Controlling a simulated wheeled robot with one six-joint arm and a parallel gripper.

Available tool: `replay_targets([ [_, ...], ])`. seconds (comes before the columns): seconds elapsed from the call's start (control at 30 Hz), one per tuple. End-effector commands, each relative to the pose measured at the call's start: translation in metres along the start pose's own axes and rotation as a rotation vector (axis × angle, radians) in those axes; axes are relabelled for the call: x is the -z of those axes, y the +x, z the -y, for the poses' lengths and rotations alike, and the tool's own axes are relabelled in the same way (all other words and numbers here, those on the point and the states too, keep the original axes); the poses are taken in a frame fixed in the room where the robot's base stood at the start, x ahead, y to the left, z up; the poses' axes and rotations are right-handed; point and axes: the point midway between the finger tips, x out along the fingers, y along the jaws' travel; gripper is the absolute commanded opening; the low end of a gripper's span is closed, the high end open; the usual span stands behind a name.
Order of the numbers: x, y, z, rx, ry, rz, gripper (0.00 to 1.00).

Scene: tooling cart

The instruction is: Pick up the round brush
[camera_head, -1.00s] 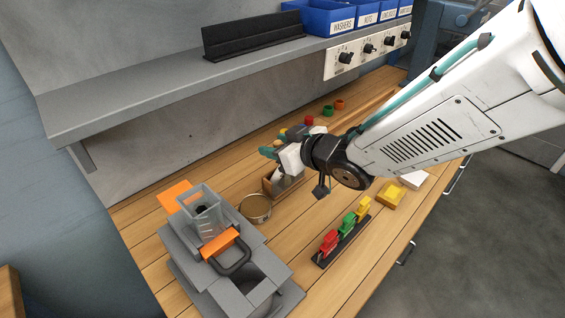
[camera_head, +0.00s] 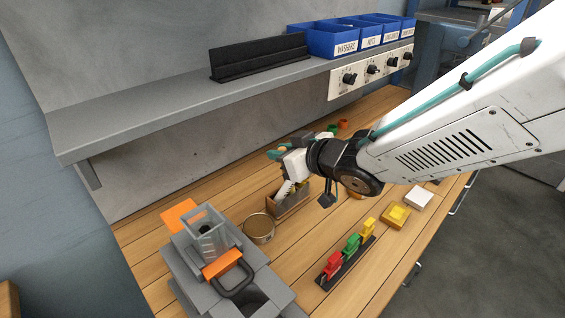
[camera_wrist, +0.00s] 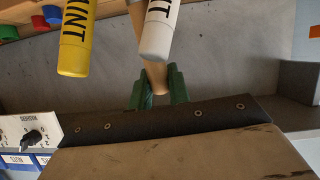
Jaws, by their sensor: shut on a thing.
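My gripper (camera_head: 279,152) is above the wooden box on the bench, and its teal fingertips point left in the head view. In the wrist view, the dark green fingers of my gripper (camera_wrist: 158,92) are shut on a tan, rounded wooden handle, apparently that of the round brush (camera_wrist: 153,75). The white marker covers part of the handle, and no bristles can be made out. A yellow marker (camera_wrist: 76,40) and a white marker (camera_wrist: 159,30) with black lettering show beside and in front of it in the wrist view.
The wooden box (camera_head: 291,207) holds other items below my gripper. A round tin (camera_head: 259,229), a grey fixture with a clear container (camera_head: 206,240), and a rack of red, green and yellow pieces (camera_head: 346,262) stand nearby. The shelf (camera_head: 180,105) overhangs the back.

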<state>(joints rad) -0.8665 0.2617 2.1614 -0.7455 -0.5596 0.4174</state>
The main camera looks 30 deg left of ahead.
Motion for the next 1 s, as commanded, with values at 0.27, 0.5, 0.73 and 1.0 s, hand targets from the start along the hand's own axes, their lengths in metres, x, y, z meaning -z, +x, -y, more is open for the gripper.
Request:
replay_targets([
  [0.27,0.054,-0.022,-0.005,-0.001,-0.004,-0.005,0.00],
  [0.5,0.099,-0.041,-0.008,0.000,-0.004,-0.004,0.00],
  [0.73,0.136,-0.056,-0.012,-0.001,-0.005,-0.004,0.00],
  [1.0,0.114,-0.111,-0.011,-0.003,-0.001,-0.001,0.00],
])
